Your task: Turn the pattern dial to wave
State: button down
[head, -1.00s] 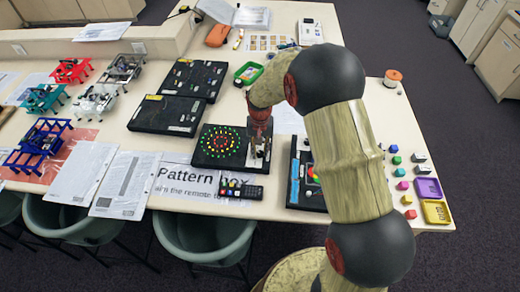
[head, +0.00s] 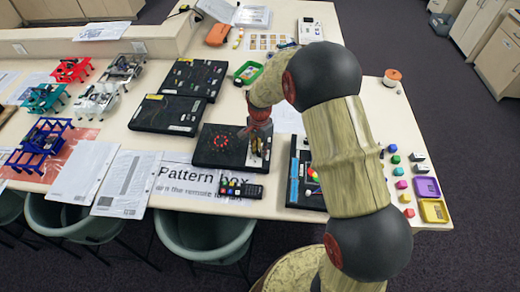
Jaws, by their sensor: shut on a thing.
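The pattern box (head: 212,156) is a black box lying flat on the table, with a ring of red lights (head: 221,141) lit on its top. My gripper (head: 256,156) reaches down onto the right part of the box, where its control panel is. The gripper is shut on the pattern dial, which its fingers and my arm hide. The dial's pointer and labels are too small and covered to read. A "Pattern box" sign (head: 185,185) lies in front of the box.
A black remote (head: 241,190) lies on the sign, in front of the box. Other black boxes (head: 167,114) lie behind. To the right are another board (head: 294,188), small coloured blocks and a purple tray (head: 427,187). Chairs (head: 205,238) stand at the front edge.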

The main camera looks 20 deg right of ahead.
aim_at(260, 152)
jog(key=shift+m, duration=0.3)
dwell(0.4)
jog(key=c, duration=1.6)
grip_release()
jog(key=shift+o, duration=0.2)
jog(key=shift+r, duration=0.1)
notch_tip(260, 152, up, 12)
